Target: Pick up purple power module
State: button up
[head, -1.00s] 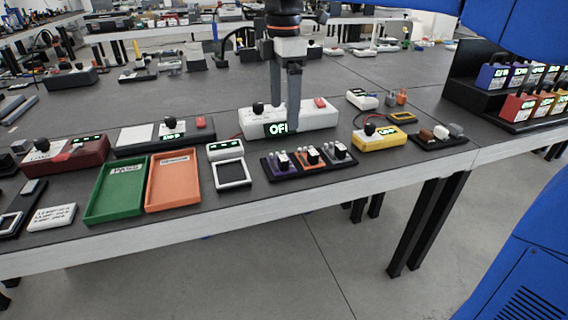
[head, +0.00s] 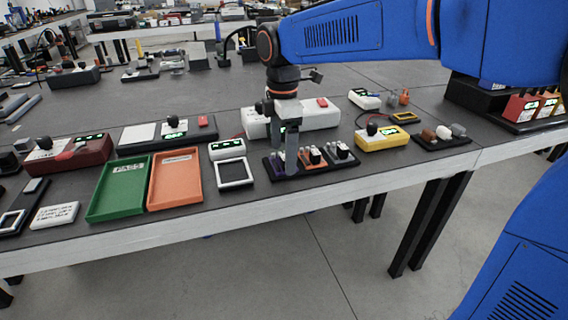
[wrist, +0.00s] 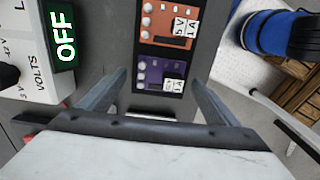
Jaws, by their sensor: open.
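The purple power module (wrist: 150,73) lies in a dark tray between my open fingers in the wrist view. It has white round terminals and a white label. In the head view, the purple module (head: 275,167) is at the left end of the black tray (head: 316,172), partly hidden by my fingers. My gripper (head: 284,172) is open, pointing down over that end of the tray. In the wrist view, the fingers of my gripper (wrist: 160,80) stand on either side of the module, apart from it. Fingertip height above the tray is hard to tell.
An orange module (wrist: 170,22) sits beside the purple one, with another module at the tray's right end. A white power supply (head: 320,115) reading OFF stands behind. A white-framed pad (head: 234,184) is left, a yellow meter (head: 382,144) right. The table's front edge is close.

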jog(key=shift+f, duration=0.6)
jog(key=c, duration=1.1)
jog(key=shift+c, duration=0.2)
notch_tip(320, 180, up, 10)
